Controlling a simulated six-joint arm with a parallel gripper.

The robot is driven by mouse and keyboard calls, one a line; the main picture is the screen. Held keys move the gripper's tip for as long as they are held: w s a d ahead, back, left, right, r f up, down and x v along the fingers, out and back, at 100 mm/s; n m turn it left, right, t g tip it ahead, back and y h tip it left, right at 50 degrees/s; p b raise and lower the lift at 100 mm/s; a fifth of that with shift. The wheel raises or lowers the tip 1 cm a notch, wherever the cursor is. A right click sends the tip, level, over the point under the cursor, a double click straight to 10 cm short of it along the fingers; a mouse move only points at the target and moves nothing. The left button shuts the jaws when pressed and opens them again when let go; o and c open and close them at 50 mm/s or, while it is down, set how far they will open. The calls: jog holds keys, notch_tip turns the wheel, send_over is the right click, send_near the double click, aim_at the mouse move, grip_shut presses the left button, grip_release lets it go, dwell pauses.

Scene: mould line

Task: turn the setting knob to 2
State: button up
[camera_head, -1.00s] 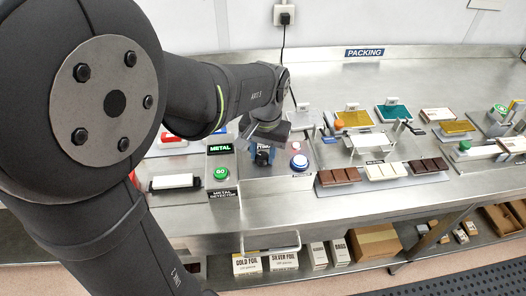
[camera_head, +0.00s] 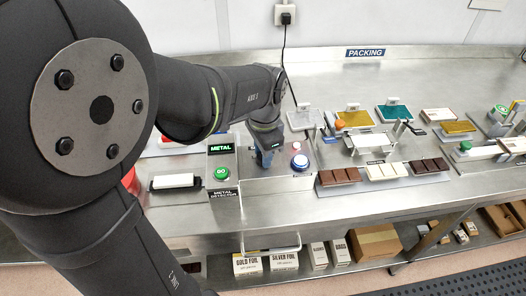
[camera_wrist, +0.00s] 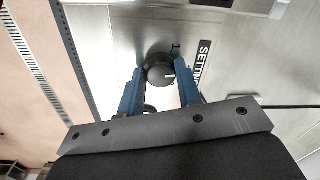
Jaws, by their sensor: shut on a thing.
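The setting knob is a round black knob (camera_wrist: 159,70) with a white pointer line, on a steel panel in the wrist view. A black label reading "SETTING" (camera_wrist: 204,62) is beside it, partly cut off by my gripper. My gripper (camera_wrist: 160,80) has two blue fingers, one on each side of the knob, and is shut on it. In the head view my gripper (camera_head: 265,158) points down at the panel between the green GO button and the red and blue buttons. The knob is hidden there. I cannot read any setting numbers.
The green GO button (camera_head: 221,173) and the lit METAL display (camera_head: 221,148) are just left of my gripper. Chocolate bars (camera_head: 339,176) lie farther right.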

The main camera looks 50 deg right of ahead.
jog(key=shift+m, duration=0.6)
jog(key=o, duration=1)
jog(key=shift+c, duration=0.2)
notch_tip(320, 180, up, 17)
jog(key=shift+s+a+r, duration=0.2)
jog(key=shift+s+a, duration=0.05)
jog(key=shift+s, duration=0.1)
jog(key=shift+f, duration=0.15)
jog(key=f, duration=1.7)
jog(key=shift+w+d+f, duration=0.1)
jog(key=shift+w+d, duration=0.15)
jog(key=shift+w, duration=0.1)
